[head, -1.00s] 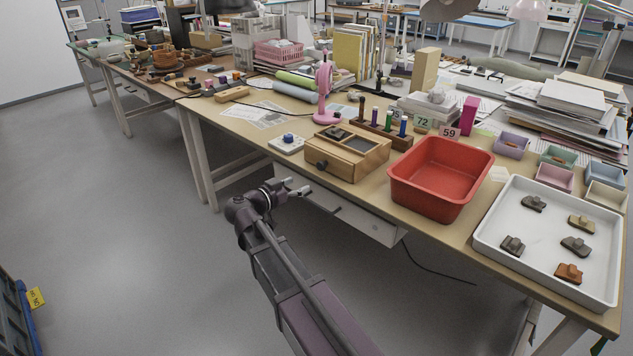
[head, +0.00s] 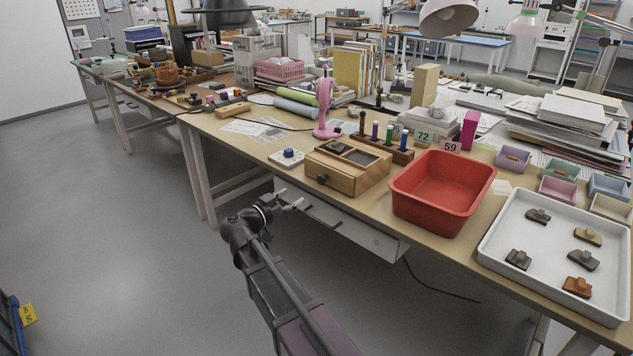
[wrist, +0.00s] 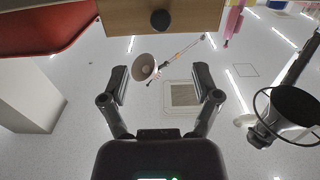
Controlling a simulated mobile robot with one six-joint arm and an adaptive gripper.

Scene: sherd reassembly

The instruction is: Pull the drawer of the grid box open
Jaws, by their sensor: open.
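The grid box (head: 362,181) is a wooden box near the front edge of the table, with a partly open top. The drawer front faces me and carries a dark round knob (head: 322,180). The drawer looks closed. In the wrist view the wooden front (wrist: 120,14) and black knob (wrist: 160,20) show at the top edge. My gripper (head: 290,198) is open and empty, in front of the table edge, left of and lower than the knob in the head view. In the wrist view its two fingers (wrist: 161,84) are wide apart, with nothing between them; the knob lies beyond them.
A red basin (head: 443,190) stands right of the box, and a white tray (head: 545,245) with several sherds is farther right. A small white device with a blue knob (head: 287,158) sits left of the box. A pink stand (head: 325,110) is behind.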

